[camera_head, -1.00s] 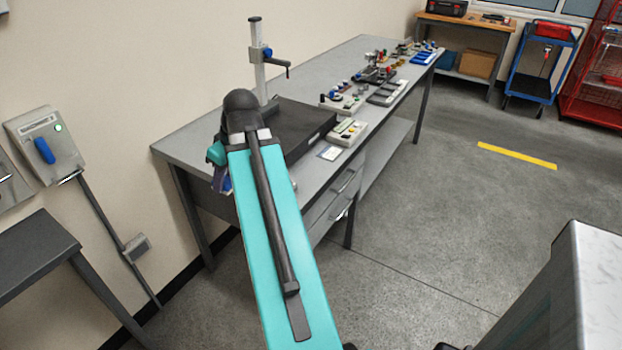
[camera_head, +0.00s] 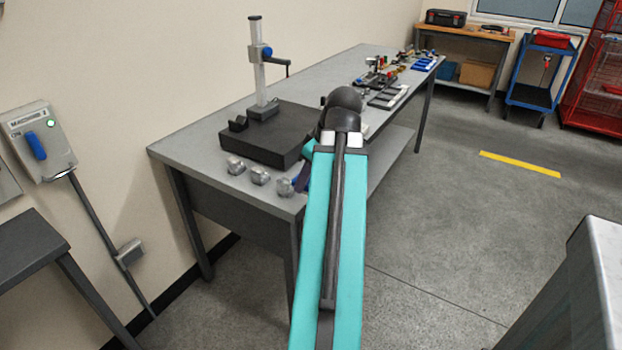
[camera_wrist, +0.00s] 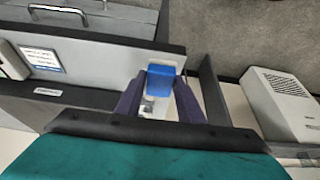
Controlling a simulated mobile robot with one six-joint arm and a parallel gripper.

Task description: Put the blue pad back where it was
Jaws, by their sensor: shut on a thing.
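The blue pad (camera_wrist: 161,79) is between the two purple fingers of my gripper (camera_wrist: 160,96) in the wrist view. The gripper is shut on it. A pale grey-white part shows just below the blue between the fingers; I cannot tell whether it belongs to the pad. The pad appears over the near edge of the grey bench; its height above the bench is unclear.
Fixtures (camera_head: 388,97) stand farther along. In the wrist view, a labelled card (camera_wrist: 40,60) lies left of the pad.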

